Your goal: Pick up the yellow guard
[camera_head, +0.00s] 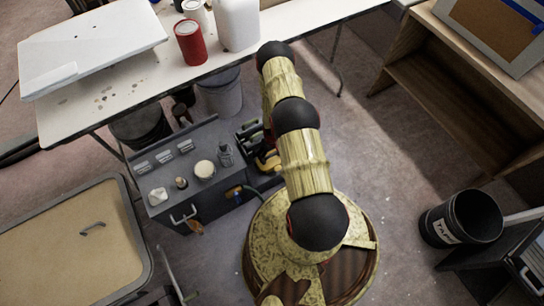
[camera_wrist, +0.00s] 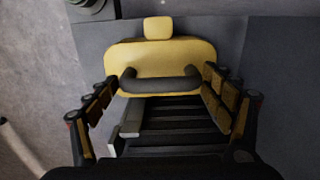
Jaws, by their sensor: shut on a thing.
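The yellow guard (camera_wrist: 160,57) is a rounded yellow plate with a small tab on top and a dark bar (camera_wrist: 160,84) across its lower front. It shows in the upper middle of the wrist view. My gripper (camera_wrist: 160,80) has one padded finger at each side of it and is shut on it; the exact contact is partly hidden by the fingers. In the head view, a small yellow patch (camera_head: 268,160) shows by my gripper (camera_head: 255,145), beside the dark grey cabinet; the arm hides much of it there.
The dark grey cabinet (camera_head: 160,207) carries several small jars and a bottle (camera_head: 225,154). A white table (camera_head: 110,98) with a red can (camera_head: 189,42) stands behind. A black bin (camera_head: 474,217) and wooden shelf (camera_head: 425,80) stand right. Dark slats (camera_wrist: 170,125) lie between my fingers.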

